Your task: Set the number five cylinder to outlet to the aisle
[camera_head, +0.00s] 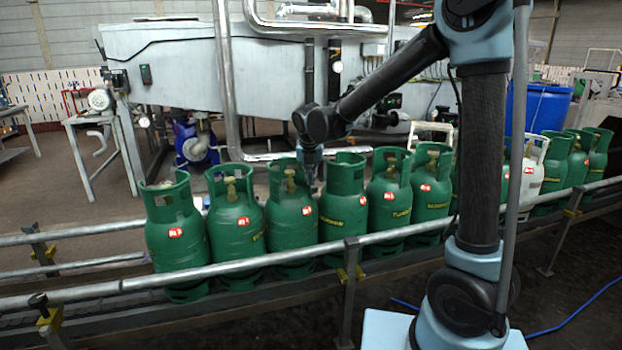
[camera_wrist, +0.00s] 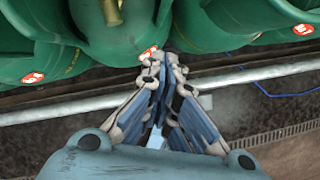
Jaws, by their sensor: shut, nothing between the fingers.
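A row of green gas cylinders stands upright on the conveyor. I see no numbers, so which one is number five depends on the counting end; fifth from the left is this green cylinder (camera_head: 389,201). Its brass valve (camera_head: 391,170) shows in the collar opening. The cylinder to its left (camera_head: 343,209) turns a closed collar side to me and its valve is hidden. My gripper (camera_head: 318,186) is above the row, near that cylinder and the third one (camera_head: 292,222), partly hidden. In the wrist view my gripper (camera_wrist: 161,58) is shut and empty, its fingertips close to the green cylinders.
A metal guard rail (camera_head: 240,266) runs along the near side of the row. A white cylinder (camera_head: 530,178) stands further right among green ones. Grey machinery (camera_head: 180,60) and a blue drum (camera_head: 538,105) are behind. A blue cable (camera_head: 580,318) lies on the floor.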

